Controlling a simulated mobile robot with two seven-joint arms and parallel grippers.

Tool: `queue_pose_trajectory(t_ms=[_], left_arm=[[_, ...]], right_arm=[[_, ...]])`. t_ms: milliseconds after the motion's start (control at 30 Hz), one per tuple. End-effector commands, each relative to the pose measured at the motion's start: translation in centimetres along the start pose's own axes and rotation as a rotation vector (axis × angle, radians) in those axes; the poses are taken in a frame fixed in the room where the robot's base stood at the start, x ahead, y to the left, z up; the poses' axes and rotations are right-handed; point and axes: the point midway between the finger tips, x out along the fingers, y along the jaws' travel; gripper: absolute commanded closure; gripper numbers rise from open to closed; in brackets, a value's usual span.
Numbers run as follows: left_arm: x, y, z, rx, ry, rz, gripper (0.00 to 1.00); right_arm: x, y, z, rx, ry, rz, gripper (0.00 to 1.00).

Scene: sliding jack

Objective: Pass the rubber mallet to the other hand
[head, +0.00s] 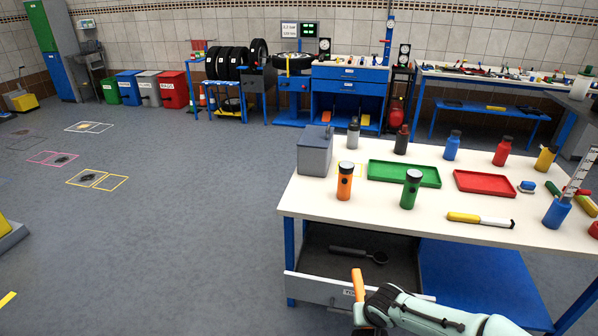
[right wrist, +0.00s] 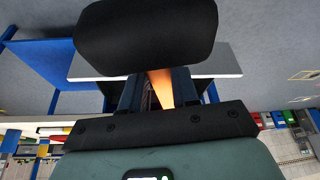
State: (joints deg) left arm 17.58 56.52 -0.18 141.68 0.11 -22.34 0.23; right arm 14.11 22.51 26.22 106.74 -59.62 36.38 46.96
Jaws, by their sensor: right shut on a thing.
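The rubber mallet shows in the head view as an orange handle end (head: 357,284) standing up at the bottom, in front of the open drawer. In the right wrist view its large black head (right wrist: 147,37) is beyond the fingers, and part of the orange handle (right wrist: 161,88) shows between them. My right gripper (right wrist: 166,95) is shut on the handle. My left gripper is in neither view.
A workbench (head: 330,206) stands right of centre, with flashlights, bottles, a green tray (head: 404,174) and a red tray (head: 485,183). Its open drawer (head: 318,287) holds a dark long-handled tool (head: 352,252), close to my right gripper. The floor at left is largely clear.

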Motion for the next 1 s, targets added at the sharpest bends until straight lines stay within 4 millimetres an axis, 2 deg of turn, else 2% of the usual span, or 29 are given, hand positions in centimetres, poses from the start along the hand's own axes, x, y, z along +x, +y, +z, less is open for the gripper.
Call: queue_pose_trajectory(t_ms=[33,100,367,467,800,1000], left_arm=[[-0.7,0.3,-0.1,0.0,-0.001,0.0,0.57],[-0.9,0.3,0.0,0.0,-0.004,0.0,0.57],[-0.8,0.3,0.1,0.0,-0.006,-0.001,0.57],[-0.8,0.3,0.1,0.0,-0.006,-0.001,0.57],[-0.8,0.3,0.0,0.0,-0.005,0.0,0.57],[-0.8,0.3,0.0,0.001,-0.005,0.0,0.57]], right_arm=[[-0.6,-0.1,-0.6,-0.001,0.004,-0.001,1.0],[-0.7,-0.1,-0.7,-0.001,0.004,-0.001,1.0],[-0.8,-0.7,-0.7,-0.032,0.003,-0.014,1.0],[-1.3,-2.1,-0.9,-0.1,0.004,-0.044,1.0],[-3.8,-9.4,-1.9,-0.461,0.004,-0.196,1.0],[-4.8,-12.1,-2.3,-0.606,0.002,-0.254,1.0]])
